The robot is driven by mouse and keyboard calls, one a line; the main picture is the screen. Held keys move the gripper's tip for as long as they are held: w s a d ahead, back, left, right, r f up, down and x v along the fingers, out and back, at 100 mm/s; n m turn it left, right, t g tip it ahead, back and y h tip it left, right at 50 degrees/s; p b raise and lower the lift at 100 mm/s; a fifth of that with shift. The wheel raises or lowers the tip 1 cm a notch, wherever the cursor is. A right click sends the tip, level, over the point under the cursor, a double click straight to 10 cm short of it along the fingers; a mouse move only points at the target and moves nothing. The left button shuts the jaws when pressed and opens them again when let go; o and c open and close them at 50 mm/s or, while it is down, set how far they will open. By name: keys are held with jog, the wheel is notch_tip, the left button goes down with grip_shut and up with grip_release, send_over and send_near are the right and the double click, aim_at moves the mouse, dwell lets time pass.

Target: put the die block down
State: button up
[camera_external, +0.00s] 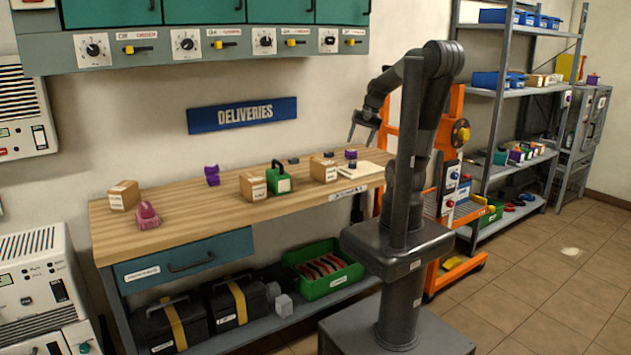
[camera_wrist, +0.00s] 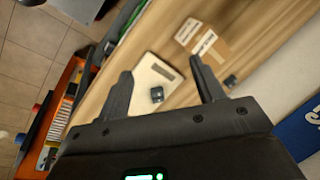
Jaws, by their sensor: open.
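A small dark block (camera_wrist: 157,94), which looks like the die block, sits on a pale flat board (camera_wrist: 165,72) in the wrist view. In the external view the pale board (camera_external: 372,171) lies at the right end of the wooden bench. A small dark block with purple (camera_external: 351,154) shows by it. My gripper (camera_wrist: 161,68) is open, with its fingers apart on either side of the dark block in the picture and nothing held between them. In the external view my gripper (camera_external: 363,132) hangs above that end of the bench. Height over the block is hard to judge.
A cardboard box (camera_external: 324,170) stands left of the board, beside a green case (camera_external: 279,179) and another box (camera_external: 253,187). Another dark item (camera_wrist: 230,80) lies near my right finger. The bench (camera_external: 185,200) has free room at centre left. An orange frame (camera_external: 455,105) stands right.

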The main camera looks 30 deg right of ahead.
jog(key=s+a+r+n+t+h, duration=0.2)
jog(key=s+r+n+t, duration=0.1)
jog(key=r+n, duration=0.2)
jog(key=shift+r+n, duration=0.25)
jog(key=shift+n, duration=0.45)
jog(key=shift+o, duration=0.4)
